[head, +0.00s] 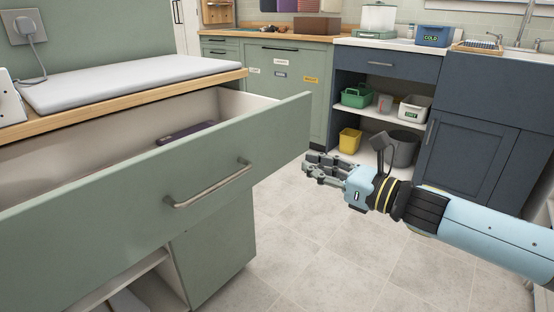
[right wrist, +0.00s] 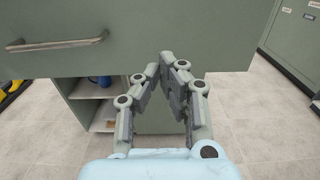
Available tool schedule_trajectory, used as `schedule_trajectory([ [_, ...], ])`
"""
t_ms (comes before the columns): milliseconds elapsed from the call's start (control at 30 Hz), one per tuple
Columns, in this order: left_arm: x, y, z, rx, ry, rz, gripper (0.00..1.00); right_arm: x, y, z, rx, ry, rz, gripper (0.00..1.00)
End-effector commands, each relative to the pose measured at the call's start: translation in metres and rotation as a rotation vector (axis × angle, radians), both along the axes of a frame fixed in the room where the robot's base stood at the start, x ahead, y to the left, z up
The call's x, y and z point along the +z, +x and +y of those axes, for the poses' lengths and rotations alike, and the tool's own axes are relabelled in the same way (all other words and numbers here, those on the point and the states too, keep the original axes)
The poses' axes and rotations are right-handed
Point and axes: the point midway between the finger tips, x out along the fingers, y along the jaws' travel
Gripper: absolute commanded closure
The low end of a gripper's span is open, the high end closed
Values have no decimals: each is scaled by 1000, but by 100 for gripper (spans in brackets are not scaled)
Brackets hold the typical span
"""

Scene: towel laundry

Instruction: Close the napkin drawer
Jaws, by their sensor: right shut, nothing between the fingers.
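The napkin drawer (head: 120,220) is a wide green drawer, pulled well out from the cabinet under the wooden counter. Its metal bar handle (head: 208,184) is on the front face and also shows at the left of the right wrist view (right wrist: 57,43). A dark flat item (head: 186,132) lies inside the drawer. My right gripper (head: 312,168) is shut and empty, beyond the right end of the drawer front in the head view. In the right wrist view, its fingertips (right wrist: 167,58) meet in front of the drawer's lower edge. I cannot tell whether they touch it. My left gripper is not in view.
A grey pad (head: 135,80) lies on the wooden counter above the drawer. Below is an open shelf (head: 130,285). Blue cabinets (head: 465,140) and a shelf with bins (head: 355,97) stand at the back. The tiled floor (head: 310,235) between is clear.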

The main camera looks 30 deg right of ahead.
Motion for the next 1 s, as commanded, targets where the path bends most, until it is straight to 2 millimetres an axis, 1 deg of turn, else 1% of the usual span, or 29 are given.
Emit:
schedule_trajectory([
  [33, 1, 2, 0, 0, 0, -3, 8, 1, 9, 3, -4, 0, -4, 100],
  [167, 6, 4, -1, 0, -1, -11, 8, 4, 31, 11, -4, 5, -4, 100],
  [200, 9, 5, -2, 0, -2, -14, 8, 5, 40, 13, -5, 5, -5, 100],
  [267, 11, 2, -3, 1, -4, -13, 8, 5, 51, 18, -3, 5, -3, 100],
  [300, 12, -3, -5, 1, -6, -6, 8, 4, 58, 20, -4, 4, -3, 100],
  [400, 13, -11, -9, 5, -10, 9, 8, 3, 71, 26, -2, 4, -1, 100],
  [500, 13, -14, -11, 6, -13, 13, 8, 1, 81, 29, -2, 3, 0, 100],
  [667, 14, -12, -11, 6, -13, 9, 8, 0, 87, 31, -2, 2, 2, 100],
  [1000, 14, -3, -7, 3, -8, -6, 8, 0, 88, 32, -1, 2, 2, 100],
])
